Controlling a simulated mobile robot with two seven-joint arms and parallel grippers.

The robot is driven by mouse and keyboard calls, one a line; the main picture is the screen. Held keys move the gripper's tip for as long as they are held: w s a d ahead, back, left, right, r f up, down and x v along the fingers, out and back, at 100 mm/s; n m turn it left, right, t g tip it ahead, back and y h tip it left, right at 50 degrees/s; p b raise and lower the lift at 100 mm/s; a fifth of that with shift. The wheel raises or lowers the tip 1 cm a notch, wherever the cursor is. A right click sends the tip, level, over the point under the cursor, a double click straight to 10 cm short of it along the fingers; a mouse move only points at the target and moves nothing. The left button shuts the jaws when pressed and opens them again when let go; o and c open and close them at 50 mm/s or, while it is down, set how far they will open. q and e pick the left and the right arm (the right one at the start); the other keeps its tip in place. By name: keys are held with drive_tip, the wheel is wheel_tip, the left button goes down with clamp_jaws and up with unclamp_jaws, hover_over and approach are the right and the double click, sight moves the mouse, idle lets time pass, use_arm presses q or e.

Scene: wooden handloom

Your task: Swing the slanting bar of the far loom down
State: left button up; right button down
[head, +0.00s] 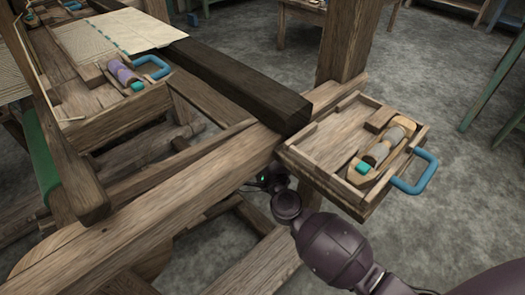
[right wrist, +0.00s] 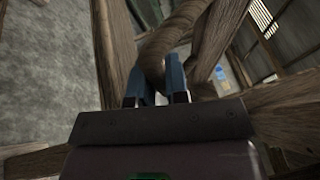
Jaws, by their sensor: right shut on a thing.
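In the right wrist view, my right gripper (right wrist: 157,75) has its two blue-grey fingers around a rounded, curving wooden bar (right wrist: 158,48), and is shut on it. The frames do not settle whether this is the slanting bar. In the head view my right arm comes in from the lower right, and its dark gripper end (head: 268,178) is mostly hidden beneath the loom's thick front beam (head: 165,205). The bar it holds cannot be made out there. My left gripper is not in view.
A wooden tray (head: 315,172) with a shuttle and blue handle (head: 418,172) sits close above my right arm. A dark beam (head: 240,85) and an upright post (head: 347,40) stand behind it. Another tray (head: 115,122) is at left. Open grey floor (head: 440,95) lies right.

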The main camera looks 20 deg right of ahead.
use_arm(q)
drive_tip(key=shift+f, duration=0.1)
use_arm(e)
drive_tip(key=shift+f, duration=0.1)
drive_tip(key=shift+f, duration=0.35)
drive_tip(key=f+n+b, duration=0.2)
drive_tip(key=shift+w+d+f+t+y+b, duration=0.1)
drive_tip(key=shift+d+f+t+y+b, duration=0.05)
drive_tip(key=shift+d+t+y+b, duration=0.2)
drive_tip(key=c, duration=1.3)
unclamp_jaws()
drive_tip(key=shift+d, duration=0.1)
drive_tip(key=shift+o, duration=0.8)
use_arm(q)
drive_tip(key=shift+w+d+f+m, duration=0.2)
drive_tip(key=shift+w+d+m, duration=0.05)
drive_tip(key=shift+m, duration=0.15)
